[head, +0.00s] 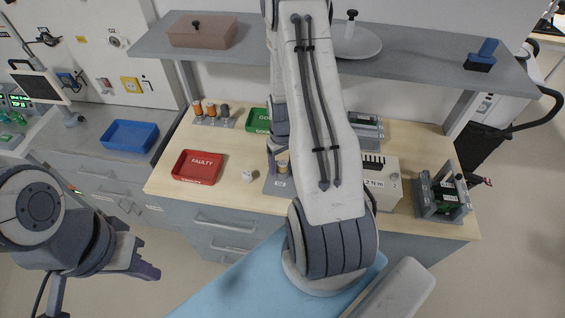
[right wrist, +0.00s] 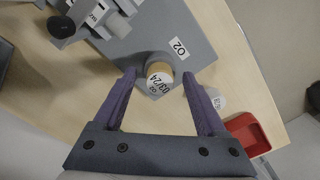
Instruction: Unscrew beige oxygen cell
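The beige oxygen cell (right wrist: 160,71) stands in a grey block marked O2, its white label reading O2 03/24 towards the right wrist camera. In the head view the cell (head: 283,167) shows only partly beside my right arm. My right gripper (right wrist: 160,79) is open, with one purple finger on each side of the cell and a visible gap on both sides. In the head view my right arm hides most of this gripper. My left gripper (head: 147,269) hangs at the lower left, away from the table and empty; its finger opening is unclear.
A red FAULTY tray (head: 198,167) and a small white object (head: 247,176) lie left of the block. A rack with several cells (head: 211,112), a green tray (head: 257,120) and a blue tray (head: 130,135) are further back. A shelf (head: 400,64) overhangs the table.

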